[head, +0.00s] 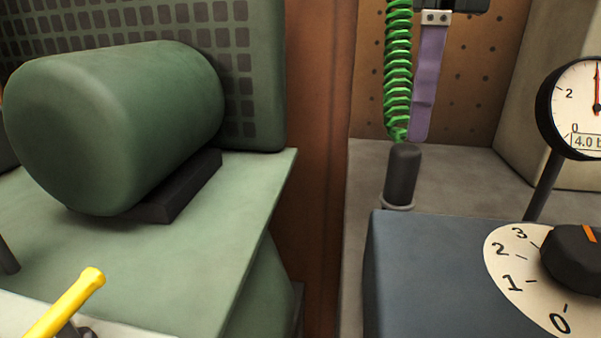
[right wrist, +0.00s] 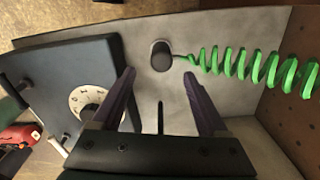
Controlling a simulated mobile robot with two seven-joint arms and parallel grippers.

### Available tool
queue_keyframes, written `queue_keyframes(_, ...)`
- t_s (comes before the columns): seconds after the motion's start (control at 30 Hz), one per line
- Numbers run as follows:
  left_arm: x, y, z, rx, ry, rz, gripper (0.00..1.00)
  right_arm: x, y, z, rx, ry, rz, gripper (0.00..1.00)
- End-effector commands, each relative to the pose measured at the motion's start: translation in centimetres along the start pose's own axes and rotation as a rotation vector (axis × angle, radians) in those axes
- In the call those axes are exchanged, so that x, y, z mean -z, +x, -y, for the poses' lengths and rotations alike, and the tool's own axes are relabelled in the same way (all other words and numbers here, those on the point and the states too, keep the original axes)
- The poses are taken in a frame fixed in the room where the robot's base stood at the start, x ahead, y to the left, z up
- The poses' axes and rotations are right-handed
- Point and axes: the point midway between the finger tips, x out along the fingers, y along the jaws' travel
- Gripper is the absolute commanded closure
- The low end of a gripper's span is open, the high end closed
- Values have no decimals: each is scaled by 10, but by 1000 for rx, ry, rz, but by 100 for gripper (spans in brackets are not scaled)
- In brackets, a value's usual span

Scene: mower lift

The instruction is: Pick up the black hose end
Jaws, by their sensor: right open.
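The black hose end (head: 402,172) stands upright in a grey ring-shaped holder (head: 398,205) behind the blue-grey box. A green coiled hose (head: 398,70) rises from its top. My right gripper (head: 418,138) points down just above and beside it, its purple finger overlapping the view next to the coil. In the right wrist view, the open, empty fingers (right wrist: 159,74) stand on either side of the line to the hose end (right wrist: 161,57), which shows just past the fingertips. I see no contact. My left gripper is not in view.
The blue-grey box (head: 440,265) with a numbered black dial (head: 575,258) stands close in front of the hose end. A pressure gauge (head: 580,105) is at right. A perforated brown panel (head: 365,90) is behind. A green tank (head: 115,125) and yellow handle (head: 65,305) are left.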

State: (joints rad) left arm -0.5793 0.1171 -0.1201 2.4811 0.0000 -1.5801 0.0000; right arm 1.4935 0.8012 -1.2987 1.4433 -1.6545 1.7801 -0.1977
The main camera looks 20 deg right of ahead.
Motion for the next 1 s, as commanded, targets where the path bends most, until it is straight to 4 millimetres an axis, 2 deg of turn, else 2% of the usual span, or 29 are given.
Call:
queue_keyframes(0.17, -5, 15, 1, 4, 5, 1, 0, -2, 16, 0, -1, -1, 1, 23)
queue_keyframes(0.4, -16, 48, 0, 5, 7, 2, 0, -5, 51, 1, 0, 0, 2, 23)
queue_keyframes(0.7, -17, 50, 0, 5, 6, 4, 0, -6, 53, 1, 0, 0, 3, 23)
queue_keyframes(1.0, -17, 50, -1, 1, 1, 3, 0, -5, 53, 1, -1, -1, 2, 56)
